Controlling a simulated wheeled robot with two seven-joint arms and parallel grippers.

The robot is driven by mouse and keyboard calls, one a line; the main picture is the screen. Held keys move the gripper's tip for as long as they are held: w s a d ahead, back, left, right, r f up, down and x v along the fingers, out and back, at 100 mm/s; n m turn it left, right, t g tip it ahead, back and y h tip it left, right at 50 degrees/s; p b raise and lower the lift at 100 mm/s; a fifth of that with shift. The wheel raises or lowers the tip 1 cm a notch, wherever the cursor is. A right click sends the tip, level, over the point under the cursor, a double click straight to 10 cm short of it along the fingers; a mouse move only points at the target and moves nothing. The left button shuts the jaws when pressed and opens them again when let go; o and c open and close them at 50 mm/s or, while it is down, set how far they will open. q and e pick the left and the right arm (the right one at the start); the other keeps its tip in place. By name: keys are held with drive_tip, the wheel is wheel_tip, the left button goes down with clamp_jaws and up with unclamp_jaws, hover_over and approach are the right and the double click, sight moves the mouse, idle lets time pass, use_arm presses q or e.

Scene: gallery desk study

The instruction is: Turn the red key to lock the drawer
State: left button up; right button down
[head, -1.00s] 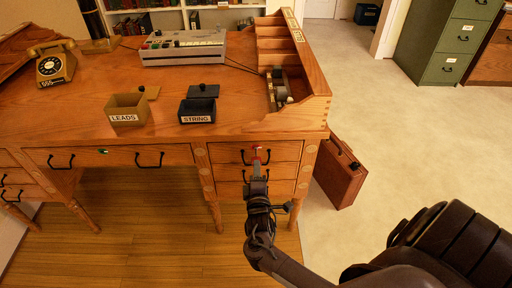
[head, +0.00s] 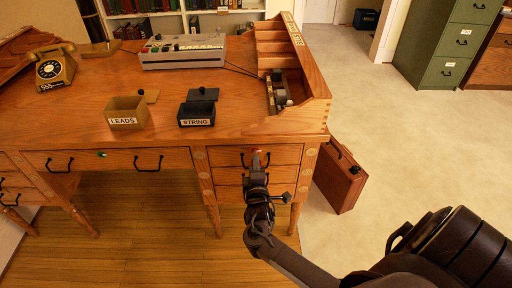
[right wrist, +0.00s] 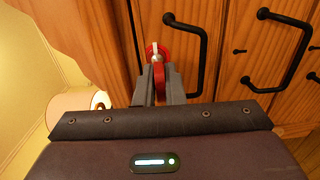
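The red key (head: 257,153) is at the front of the top right desk drawer (head: 228,157), partly hidden by my right gripper (head: 257,165). In the right wrist view the key's red grip (right wrist: 159,80) sits between the two grey fingers of my right gripper (right wrist: 158,88), which are closed around it. A round red piece with a silvery middle (right wrist: 157,51) shows just beyond the fingertips, against the drawer front. The drawer looks shut. My left gripper is not in view.
Black drawer handles (right wrist: 182,45) are close beside the fingers. A green piece (head: 102,154) is on the wide middle drawer. A brown case (head: 340,178) stands on the floor right of the desk. The LEADS box (head: 124,121) and STRING box (head: 196,121) stand on top.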

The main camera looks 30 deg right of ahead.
drive_tip(key=shift+s+a+f, duration=0.1)
drive_tip(key=shift+f, duration=0.15)
drive_tip(key=shift+p, duration=0.35)
idle(0.3)
drive_tip(key=shift+r+p, duration=0.5)
drive_tip(key=shift+p, duration=0.15)
idle(1.0)
drive_tip(key=shift+r+n+p, duration=0.15)
drive_tip(key=shift+n+p, duration=0.85)
drive_tip(key=shift+n, duration=0.6)
